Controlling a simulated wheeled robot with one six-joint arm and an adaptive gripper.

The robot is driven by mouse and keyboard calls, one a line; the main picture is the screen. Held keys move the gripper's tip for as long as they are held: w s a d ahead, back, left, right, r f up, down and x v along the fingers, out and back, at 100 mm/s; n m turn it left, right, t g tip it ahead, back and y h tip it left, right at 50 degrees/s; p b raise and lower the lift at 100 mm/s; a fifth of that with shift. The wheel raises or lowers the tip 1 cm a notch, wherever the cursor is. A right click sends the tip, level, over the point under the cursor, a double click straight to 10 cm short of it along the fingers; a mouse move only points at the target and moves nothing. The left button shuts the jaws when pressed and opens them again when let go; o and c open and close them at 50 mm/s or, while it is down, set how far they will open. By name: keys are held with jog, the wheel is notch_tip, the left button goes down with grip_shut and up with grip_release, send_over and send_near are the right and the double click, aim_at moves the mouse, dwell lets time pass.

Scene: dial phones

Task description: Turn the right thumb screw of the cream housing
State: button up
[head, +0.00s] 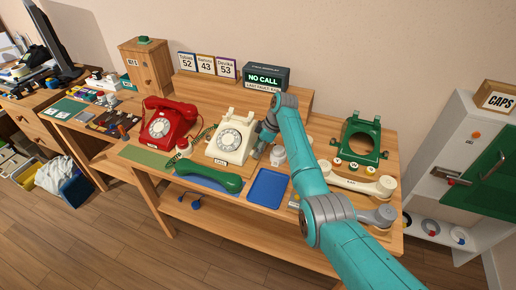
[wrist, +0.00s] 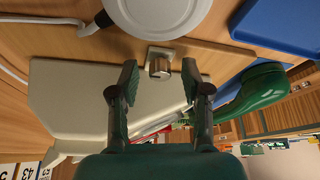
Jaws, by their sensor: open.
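The cream housing (head: 228,141) is a dial phone standing on the table, with a round dial on its front. In the wrist view its cream side (wrist: 75,100) fills the left and middle. The thumb screw (wrist: 160,66) is a small ridged metal knob on a pale plate at the housing's edge. My gripper (wrist: 160,74) is open, with one dark fingertip on each side of the screw and a visible gap on both sides. In the head view my gripper (head: 264,140) is close to the housing's right side, and the screw is hidden there.
A white round part (wrist: 155,12) lies close beyond the screw. A green handset (head: 212,178) and a blue tray (head: 267,188) lie in front. A red phone (head: 168,124) stands left. A green frame (head: 362,138) and a cream handset (head: 352,182) are at right.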

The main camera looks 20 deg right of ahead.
grip_shut()
jog(key=shift+m, duration=0.3)
jog(key=m, duration=0.2)
jog(key=m+t+h, duration=0.1)
jog(key=m, duration=0.1)
jog(key=shift+s+a+t, duration=0.15)
jog(key=shift+t, duration=0.15)
jog(key=shift+m+t+h, duration=0.5)
jog(key=shift+m+h, duration=0.2)
jog(key=shift+m, duration=1.6)
grip_release()
